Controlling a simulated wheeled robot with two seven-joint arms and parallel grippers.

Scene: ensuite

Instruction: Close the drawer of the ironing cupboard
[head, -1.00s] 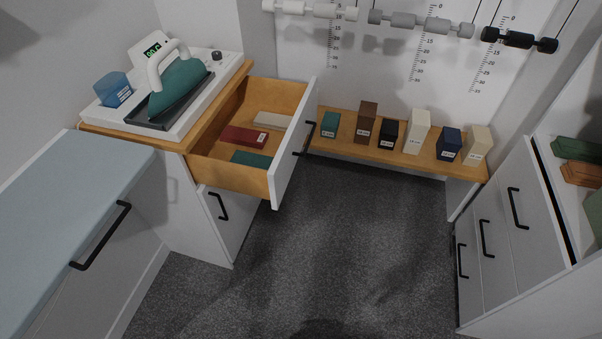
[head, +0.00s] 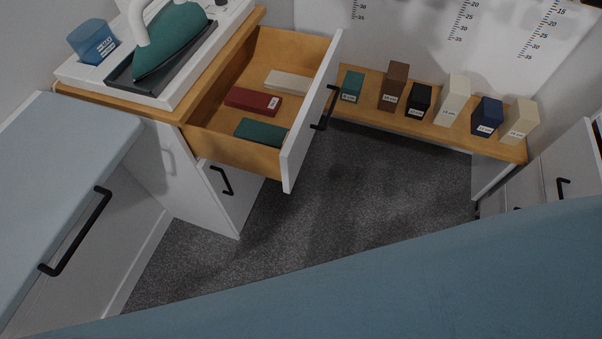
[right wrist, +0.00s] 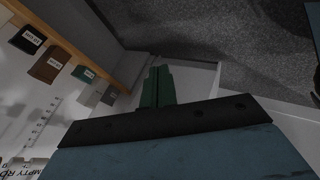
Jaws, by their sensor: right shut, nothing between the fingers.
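The ironing cupboard (head: 215,205) stands at left in the head view, with an iron (head: 170,40) on its top. Its wooden drawer (head: 235,151) is pulled well out. The white drawer front (head: 306,125) carries a black handle (head: 326,110). A red box, a teal box and a cream box lie flat inside. My right gripper (right wrist: 158,86) shows in the right wrist view with its dark green fingers together and empty. I cannot tell its exact distance from the drawer front. My left gripper is in neither view.
A low wooden shelf (head: 380,115) with several small boxes runs along the back wall. A blue-topped unit (head: 60,170) stands at left. White drawers (head: 555,175) stand at right. Grey carpet between them is clear. My own blue arm crosses the bottom of the head view.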

